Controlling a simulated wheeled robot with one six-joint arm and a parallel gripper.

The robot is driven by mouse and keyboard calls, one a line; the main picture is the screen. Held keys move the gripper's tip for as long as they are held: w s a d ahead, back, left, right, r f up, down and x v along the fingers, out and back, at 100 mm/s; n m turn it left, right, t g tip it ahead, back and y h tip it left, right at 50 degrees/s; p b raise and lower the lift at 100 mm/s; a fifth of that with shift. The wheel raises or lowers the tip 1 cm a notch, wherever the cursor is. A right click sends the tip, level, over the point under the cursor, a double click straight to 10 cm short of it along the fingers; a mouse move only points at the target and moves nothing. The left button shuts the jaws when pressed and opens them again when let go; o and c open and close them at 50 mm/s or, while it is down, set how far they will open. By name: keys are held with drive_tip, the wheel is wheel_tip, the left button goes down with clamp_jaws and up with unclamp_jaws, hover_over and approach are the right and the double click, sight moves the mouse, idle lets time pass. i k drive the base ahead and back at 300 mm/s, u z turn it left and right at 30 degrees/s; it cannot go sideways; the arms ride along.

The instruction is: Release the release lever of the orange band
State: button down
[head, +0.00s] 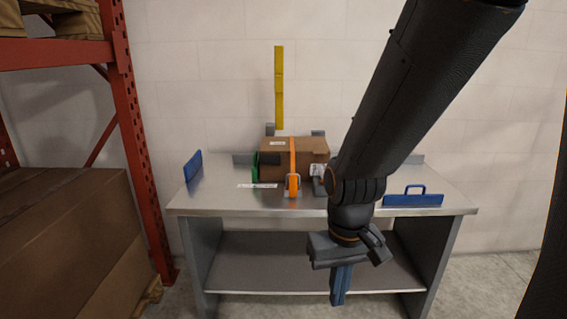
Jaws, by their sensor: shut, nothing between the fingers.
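An orange band (292,150) runs over a brown cardboard box (310,149) that stands on the steel table. A buckle with an orange lever (293,185) sits at the band's front end, near the table's front edge. Whether the lever is up or down is too small to tell. My gripper (339,301) hangs in front of the table, below the level of its top, to the right of the buckle and nearer to me. Its blue fingers point down and are shut and empty. My arm hides part of the table to the right of the box.
The steel table (225,201) has a lower shelf (270,276). A blue plate with a handle (412,199) is at the right, another blue plate (193,166) at the left. A green piece (255,167) is beside the box. A red rack (138,130) with large cartons (70,235) stands left.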

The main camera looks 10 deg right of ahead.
sight(320, 168)
drive_tip(key=u, duration=0.05)
drive_tip(key=i, duration=1.15)
drive_tip(key=z, duration=0.45)
